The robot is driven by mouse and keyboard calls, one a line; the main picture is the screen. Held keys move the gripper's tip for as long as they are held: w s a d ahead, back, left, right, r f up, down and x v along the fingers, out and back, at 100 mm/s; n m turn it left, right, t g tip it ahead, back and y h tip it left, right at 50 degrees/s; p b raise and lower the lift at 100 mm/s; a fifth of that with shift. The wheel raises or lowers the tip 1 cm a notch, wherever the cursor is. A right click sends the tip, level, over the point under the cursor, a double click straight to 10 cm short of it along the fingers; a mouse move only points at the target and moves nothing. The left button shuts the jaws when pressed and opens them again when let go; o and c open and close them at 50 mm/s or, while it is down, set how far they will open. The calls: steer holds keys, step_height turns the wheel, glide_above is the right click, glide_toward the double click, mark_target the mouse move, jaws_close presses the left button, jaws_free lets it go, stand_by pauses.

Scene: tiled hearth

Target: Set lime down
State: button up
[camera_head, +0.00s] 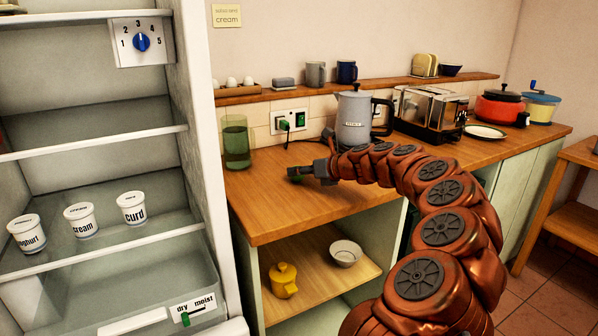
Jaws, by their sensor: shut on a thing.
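My gripper (297,173) reaches in from the right, low over the left part of the wooden counter (290,215).
A green glass jar (236,142) stands left of my gripper, beside the open fridge (190,120). A grey kettle (353,118) and a toaster (425,112) stand behind my arm. A plate (486,132) lies farther right. The counter's front left is bare.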

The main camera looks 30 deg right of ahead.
steer(key=o, duration=1.1)
steer(key=shift+s+d+r, duration=0.15)
steer(key=shift+s+r, duration=0.2)
steer(key=shift+s, duration=0.05)
steer(key=p+v, duration=0.1)
steer(key=v, duration=1)
steer(key=shift+s+f, duration=0.1)
